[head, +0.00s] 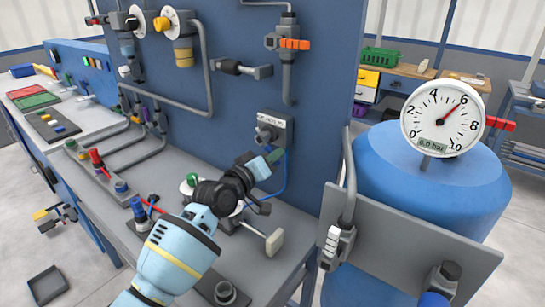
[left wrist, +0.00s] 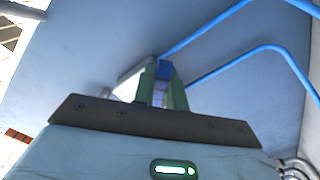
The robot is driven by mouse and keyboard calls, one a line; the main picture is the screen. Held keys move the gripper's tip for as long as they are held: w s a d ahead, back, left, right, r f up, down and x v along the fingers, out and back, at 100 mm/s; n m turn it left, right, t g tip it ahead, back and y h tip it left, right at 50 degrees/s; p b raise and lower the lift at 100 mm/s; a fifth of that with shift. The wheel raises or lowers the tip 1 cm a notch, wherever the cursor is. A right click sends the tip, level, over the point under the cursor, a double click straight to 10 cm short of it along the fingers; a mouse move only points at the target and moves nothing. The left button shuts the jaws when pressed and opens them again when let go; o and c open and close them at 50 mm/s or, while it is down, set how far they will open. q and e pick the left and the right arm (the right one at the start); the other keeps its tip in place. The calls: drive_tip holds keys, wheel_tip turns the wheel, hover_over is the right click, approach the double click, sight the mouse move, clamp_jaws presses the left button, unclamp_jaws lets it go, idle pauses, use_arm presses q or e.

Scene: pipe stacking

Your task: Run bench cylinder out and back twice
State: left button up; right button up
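My left gripper (head: 272,158) reaches up to the blue panel (head: 232,105), just below a grey valve (head: 270,131) with a label plate. In the left wrist view its green fingers (left wrist: 162,92) stand close together with a narrow blue-and-pale piece (left wrist: 164,70) between them. Whether they grip it is unclear. What looks like the bench cylinder lies behind my wrist on the grey bench, largely hidden; a pale end plate (head: 275,242) shows at its right end. The gauge (head: 442,117) on the blue tank reads about 6 bar. My right gripper is out of view.
A blue hose (left wrist: 240,62) curves close to the fingers on the right in the left wrist view. The blue tank (head: 430,180) and a grey plate (head: 400,237) stand at the right. Small fittings (head: 98,160) and pipes crowd the left bench.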

use_arm(q)
clamp_jaws()
drive_tip(key=shift+f, duration=0.1)
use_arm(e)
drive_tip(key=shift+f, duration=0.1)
use_arm(q)
drive_tip(key=shift+w+a+f+m+b, duration=0.2)
drive_tip(key=shift+a+f+m+b, duration=0.1)
drive_tip(key=shift+m+b, duration=0.35)
drive_tip(key=m, duration=0.1)
drive_tip(key=a+m+b, duration=0.1)
drive_tip(key=m, duration=0.1)
drive_tip(key=w+m+b, duration=0.1)
drive_tip(key=m, duration=0.1)
drive_tip(key=shift+w+a+f+m, duration=0.1)
drive_tip(key=shift+a+f+m, duration=0.15)
drive_tip(key=shift+a, duration=0.15)
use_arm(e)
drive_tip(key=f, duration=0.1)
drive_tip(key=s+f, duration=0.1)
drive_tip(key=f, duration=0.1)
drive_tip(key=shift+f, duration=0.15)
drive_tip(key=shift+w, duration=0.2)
